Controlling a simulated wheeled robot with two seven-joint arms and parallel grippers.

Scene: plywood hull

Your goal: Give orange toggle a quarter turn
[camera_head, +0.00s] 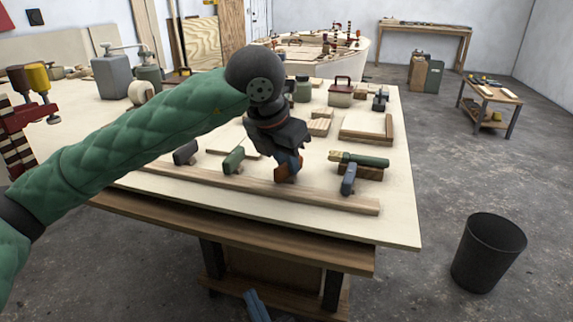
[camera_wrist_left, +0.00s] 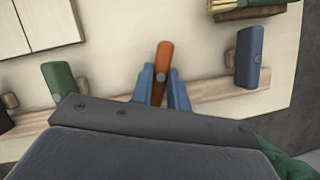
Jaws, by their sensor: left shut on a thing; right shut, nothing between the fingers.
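The orange toggle (camera_head: 284,173) stands at the wooden strip near the front of the worktable. In the left wrist view it is a long orange bar (camera_wrist_left: 163,62) with a round grey pin, pointing up the picture with a slight lean to the right. My left gripper (camera_head: 289,163) is over it, with its blue fingers (camera_wrist_left: 161,88) one on each side, shut on the toggle's lower part. The fingers and the gripper body hide its near end. My right gripper (camera_head: 257,304) shows only as blue fingers at the bottom edge, below the table, shut and empty.
A black toggle (camera_head: 185,153) and a green toggle (camera_head: 233,160) stand left of the orange one, a blue toggle (camera_head: 348,179) right of it. A green-handled brush (camera_head: 362,160) lies on a block behind the blue toggle. A black bin (camera_head: 488,252) stands on the floor.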

